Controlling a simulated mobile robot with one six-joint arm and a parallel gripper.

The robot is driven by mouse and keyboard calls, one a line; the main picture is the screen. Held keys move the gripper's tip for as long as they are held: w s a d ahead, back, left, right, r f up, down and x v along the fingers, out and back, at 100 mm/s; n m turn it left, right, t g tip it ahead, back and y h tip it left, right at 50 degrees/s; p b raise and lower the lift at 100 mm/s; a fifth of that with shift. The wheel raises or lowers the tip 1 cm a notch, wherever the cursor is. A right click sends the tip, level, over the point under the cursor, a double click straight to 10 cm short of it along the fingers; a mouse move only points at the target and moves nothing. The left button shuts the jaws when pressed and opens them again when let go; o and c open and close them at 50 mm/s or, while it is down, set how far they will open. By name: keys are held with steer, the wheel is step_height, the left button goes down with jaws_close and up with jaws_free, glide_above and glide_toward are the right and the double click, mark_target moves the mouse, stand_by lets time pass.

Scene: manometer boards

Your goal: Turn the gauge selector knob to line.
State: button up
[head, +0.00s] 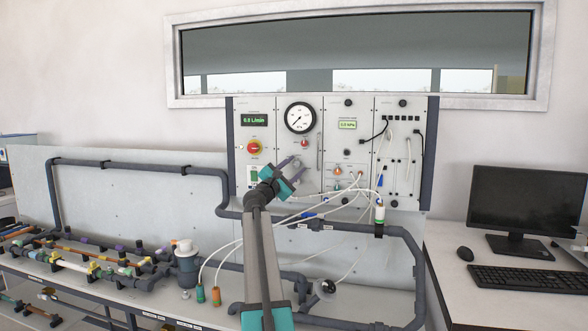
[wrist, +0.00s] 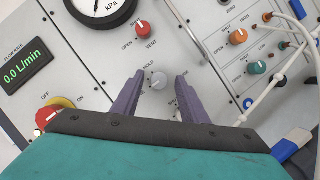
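A small grey knob (wrist: 157,80) sits on the pale panel between my two purple fingers in the wrist view, just below a partly visible label that seems to read HOLD. Other lettering beside it is partly covered by the right finger. Which way the knob points is too small to tell. My gripper (wrist: 160,76) is open, with a gap on both sides of the knob; I cannot tell whether the fingertips reach around it or stop short. In the head view my gripper (head: 292,169) is at the panel below the round gauge (head: 300,117) and hides the knob.
A red OPEN/VENT knob (wrist: 141,28) is above the grey knob. An orange knob (wrist: 238,37) and a teal knob (wrist: 258,68), with white hoses, are to the right. A red-and-yellow switch (wrist: 60,108) is at left. Hoses hang beside my arm; pipework (head: 140,164) runs left.

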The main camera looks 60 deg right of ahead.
steer(key=shift+a, duration=0.1)
steer(key=b+v, duration=0.1)
steer(key=v, duration=1.2)
steer(key=shift+a+b, duration=0.3)
steer(key=shift+b, duration=0.1)
steer(key=shift+f, duration=0.1)
